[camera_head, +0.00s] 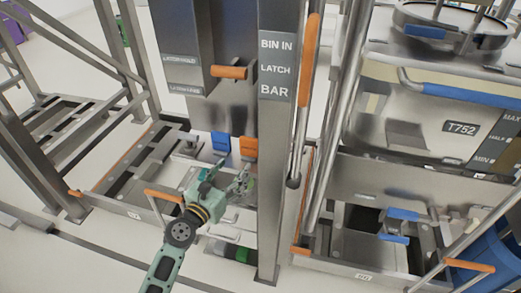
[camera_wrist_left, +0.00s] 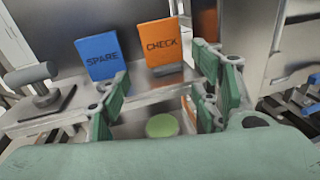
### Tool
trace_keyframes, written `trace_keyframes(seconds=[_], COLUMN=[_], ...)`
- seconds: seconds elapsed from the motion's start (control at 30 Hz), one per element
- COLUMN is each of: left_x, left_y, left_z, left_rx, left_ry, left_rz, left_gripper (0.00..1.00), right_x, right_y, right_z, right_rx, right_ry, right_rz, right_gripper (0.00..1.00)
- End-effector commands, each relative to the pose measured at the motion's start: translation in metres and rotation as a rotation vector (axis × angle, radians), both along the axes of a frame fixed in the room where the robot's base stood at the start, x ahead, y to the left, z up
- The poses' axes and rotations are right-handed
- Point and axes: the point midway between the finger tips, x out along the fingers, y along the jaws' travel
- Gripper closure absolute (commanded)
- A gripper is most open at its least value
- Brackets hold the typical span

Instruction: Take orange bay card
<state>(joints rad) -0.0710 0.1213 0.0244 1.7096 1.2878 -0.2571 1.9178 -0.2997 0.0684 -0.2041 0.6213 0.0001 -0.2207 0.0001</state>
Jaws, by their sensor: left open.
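The orange card (camera_head: 248,147), marked CHECK in the left wrist view (camera_wrist_left: 163,42), stands upright at the back of a grey metal ledge. A blue card (camera_head: 221,142), marked SPARE in the left wrist view (camera_wrist_left: 97,56), stands just left of it. My left gripper (camera_head: 229,175) is open and empty, in front of and below the cards. In the left wrist view, its green fingers (camera_wrist_left: 167,92) are spread, with the orange card beyond the gap, apart from them. The right gripper is not in view.
A grey post (camera_head: 276,150) marked BIN IN LATCH BAR rises right of the cards. A T-shaped handle (camera_wrist_left: 40,85) stands on the ledge at left. A green round thing (camera_wrist_left: 162,125) is below the ledge. A large metal bin (camera_head: 430,115) fills the right side.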

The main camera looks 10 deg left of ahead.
Motion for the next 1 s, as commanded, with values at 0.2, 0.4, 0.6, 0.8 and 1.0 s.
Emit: trace_keyframes(seconds=[0.2,0.4,0.6,0.8,1.0], left_x=[0.015,0.036,0.066,0.078,0.078], left_y=[-0.003,-0.007,-0.012,-0.016,-0.016], left_z=[0.015,0.014,0.011,0.011,0.011], left_rx=[-0.077,-0.072,-0.070,-0.070,-0.070], left_ry=[-0.020,-0.019,-0.018,-0.018,-0.018], left_rz=[-0.002,-0.001,-0.001,-0.001,-0.001], left_gripper=[0.42,0.42,0.42,0.42,0.43], right_x=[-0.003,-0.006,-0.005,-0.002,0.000], right_y=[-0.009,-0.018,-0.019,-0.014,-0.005], right_z=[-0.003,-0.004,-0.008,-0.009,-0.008], right_rx=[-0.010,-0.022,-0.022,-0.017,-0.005], right_ry=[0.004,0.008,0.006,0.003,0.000], right_rz=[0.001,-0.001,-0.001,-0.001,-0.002], right_gripper=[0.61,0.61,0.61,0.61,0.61])
